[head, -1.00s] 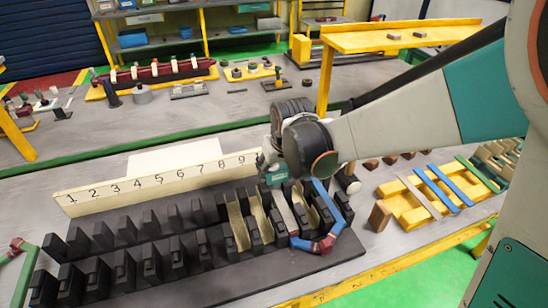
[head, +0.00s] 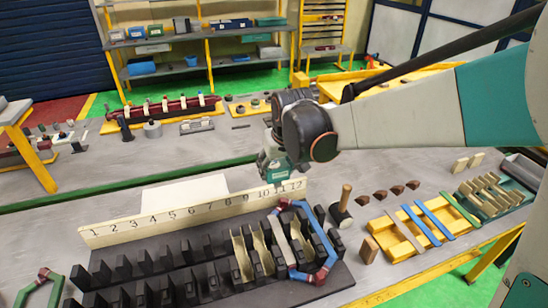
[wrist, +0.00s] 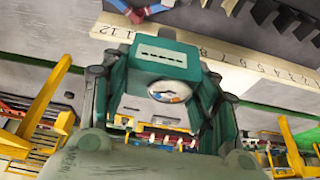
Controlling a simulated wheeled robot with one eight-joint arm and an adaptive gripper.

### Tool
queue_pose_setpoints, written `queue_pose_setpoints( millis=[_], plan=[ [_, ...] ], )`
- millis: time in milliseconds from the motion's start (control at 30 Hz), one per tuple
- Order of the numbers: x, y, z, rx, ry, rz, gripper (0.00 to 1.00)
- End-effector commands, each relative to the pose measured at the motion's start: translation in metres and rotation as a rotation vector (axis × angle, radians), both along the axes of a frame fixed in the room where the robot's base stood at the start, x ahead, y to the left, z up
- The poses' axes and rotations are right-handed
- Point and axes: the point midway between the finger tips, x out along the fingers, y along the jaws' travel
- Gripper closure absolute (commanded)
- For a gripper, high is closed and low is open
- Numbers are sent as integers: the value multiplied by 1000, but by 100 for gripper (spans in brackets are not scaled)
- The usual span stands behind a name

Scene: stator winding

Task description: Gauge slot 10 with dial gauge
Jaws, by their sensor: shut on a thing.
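My gripper (head: 274,176) is shut on the dial gauge (wrist: 165,58), a teal block with a round dial face, held between its two fingers in the wrist view. In the head view the gauge (head: 272,168) is small and partly hidden by my wrist. It hangs above and behind the number strip (head: 190,212), near numbers 10 to 12 and apart from the slots. The black stator block (head: 150,262) has rows of dark teeth. Several slots at its right hold tan liners (head: 241,252). A blue coil with red parts (head: 327,260) loops around the right-end teeth.
A mallet (head: 341,210) stands right of the stator. Beyond it are a yellow rack (head: 400,235) with coloured strips and a green tray (head: 490,205). A green coil (head: 45,285) lies at the left. Shelves (head: 200,50) stand behind.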

Motion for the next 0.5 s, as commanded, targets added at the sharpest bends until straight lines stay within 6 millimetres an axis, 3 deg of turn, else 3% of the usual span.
queue_pose_setpoints(
  millis=[500],
  plan=[
    [1,0,30,0,0,0,69]
  ],
)
